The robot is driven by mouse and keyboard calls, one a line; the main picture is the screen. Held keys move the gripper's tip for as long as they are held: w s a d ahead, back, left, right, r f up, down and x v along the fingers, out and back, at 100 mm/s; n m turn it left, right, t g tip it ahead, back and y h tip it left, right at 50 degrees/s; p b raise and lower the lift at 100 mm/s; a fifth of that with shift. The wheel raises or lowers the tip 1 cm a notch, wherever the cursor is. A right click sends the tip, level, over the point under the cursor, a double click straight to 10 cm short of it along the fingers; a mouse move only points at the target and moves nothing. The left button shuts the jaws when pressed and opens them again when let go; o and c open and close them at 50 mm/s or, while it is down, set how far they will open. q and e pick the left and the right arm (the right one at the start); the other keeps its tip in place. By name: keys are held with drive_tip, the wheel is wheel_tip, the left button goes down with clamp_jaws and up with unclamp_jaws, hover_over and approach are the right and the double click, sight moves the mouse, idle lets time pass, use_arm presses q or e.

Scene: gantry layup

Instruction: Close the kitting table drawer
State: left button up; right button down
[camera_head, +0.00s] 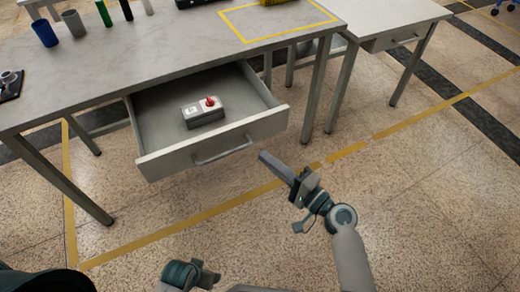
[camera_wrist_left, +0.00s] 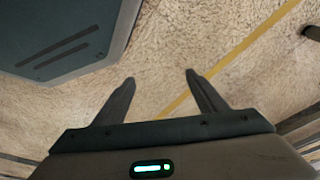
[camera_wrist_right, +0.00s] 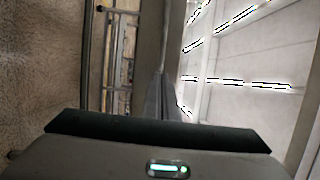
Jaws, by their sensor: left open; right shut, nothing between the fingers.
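The kitting table drawer (camera_head: 215,142) is pulled out under the grey table (camera_head: 160,60), with a bar handle (camera_head: 222,150) on its front. Inside lies a grey box with a red knob (camera_head: 204,110). My right gripper (camera_head: 264,157) is shut and empty, its fingers pointing at the drawer front, just below its right end; I cannot tell whether they touch. In the right wrist view its closed fingers (camera_wrist_right: 163,78) are beside a grey upright panel. My left gripper (camera_wrist_left: 160,76) is open and empty above the floor; its wrist shows low in the head view.
Cups and bottles (camera_head: 73,23) stand at the table's back left, and a yellow-taped square (camera_head: 275,38) marks its right part. A second table (camera_head: 385,15) stands at the right. Table legs (camera_head: 316,90) flank the drawer. The floor in front is clear.

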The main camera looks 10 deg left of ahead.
use_arm(q)
drive_tip(key=shift+s+a+f, duration=0.1)
drive_tip(key=shift+s+f, duration=0.05)
drive_tip(key=shift+f, duration=0.95)
use_arm(e)
drive_tip(key=shift+x, duration=1.75)
